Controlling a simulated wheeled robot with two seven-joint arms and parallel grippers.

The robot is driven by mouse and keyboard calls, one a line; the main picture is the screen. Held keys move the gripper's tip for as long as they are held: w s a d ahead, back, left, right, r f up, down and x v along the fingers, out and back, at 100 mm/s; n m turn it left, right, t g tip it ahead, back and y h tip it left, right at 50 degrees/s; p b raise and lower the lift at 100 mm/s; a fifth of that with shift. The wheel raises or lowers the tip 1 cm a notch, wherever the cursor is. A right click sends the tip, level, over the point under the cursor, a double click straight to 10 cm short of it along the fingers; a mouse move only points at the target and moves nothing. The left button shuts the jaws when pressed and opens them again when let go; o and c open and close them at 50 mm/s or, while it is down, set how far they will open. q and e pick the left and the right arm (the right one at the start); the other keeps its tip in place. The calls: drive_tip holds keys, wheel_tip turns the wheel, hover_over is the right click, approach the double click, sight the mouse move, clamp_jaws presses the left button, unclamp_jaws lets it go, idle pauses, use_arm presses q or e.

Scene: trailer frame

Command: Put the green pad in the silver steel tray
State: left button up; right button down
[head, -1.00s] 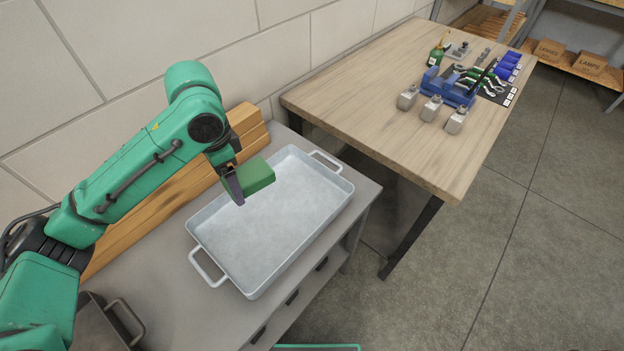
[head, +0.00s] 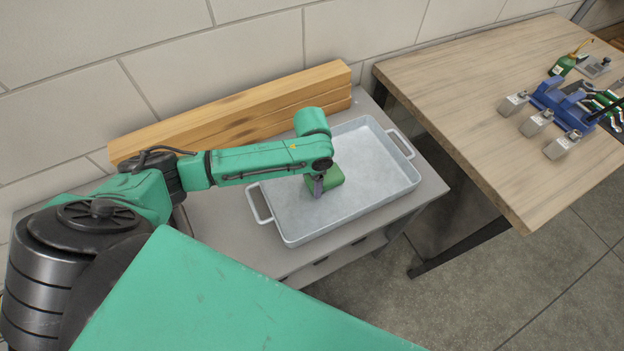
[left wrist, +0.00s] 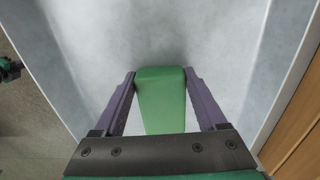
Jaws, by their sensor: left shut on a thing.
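The green pad (head: 331,179) is a small green block held over the inside of the silver steel tray (head: 389,175). My left gripper (head: 318,186) is shut on it. In the left wrist view the pad (left wrist: 161,100) sits between both fingers of the left gripper (left wrist: 160,76), with the pale tray floor (left wrist: 150,35) beyond it. I cannot tell whether the pad touches the tray floor. The tray is shallow, with a loop handle at each end, and lies on a grey cabinet top. My right gripper is not in view.
Stacked wooden beams (head: 240,108) lie behind the tray along the wall. A wooden table (head: 450,85) stands to the right, with a blue vise (head: 560,104), several small metal blocks and a green bottle (head: 563,65). The right part of the tray is empty.

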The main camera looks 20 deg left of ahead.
use_arm(q)
drive_tip(key=shift+w+f, duration=0.1)
drive_tip(key=shift+f, duration=0.05)
drive_tip(key=o, duration=1.3)
wheel_tip(320, 180, up, 12)
drive_tip(key=b, duration=0.1)
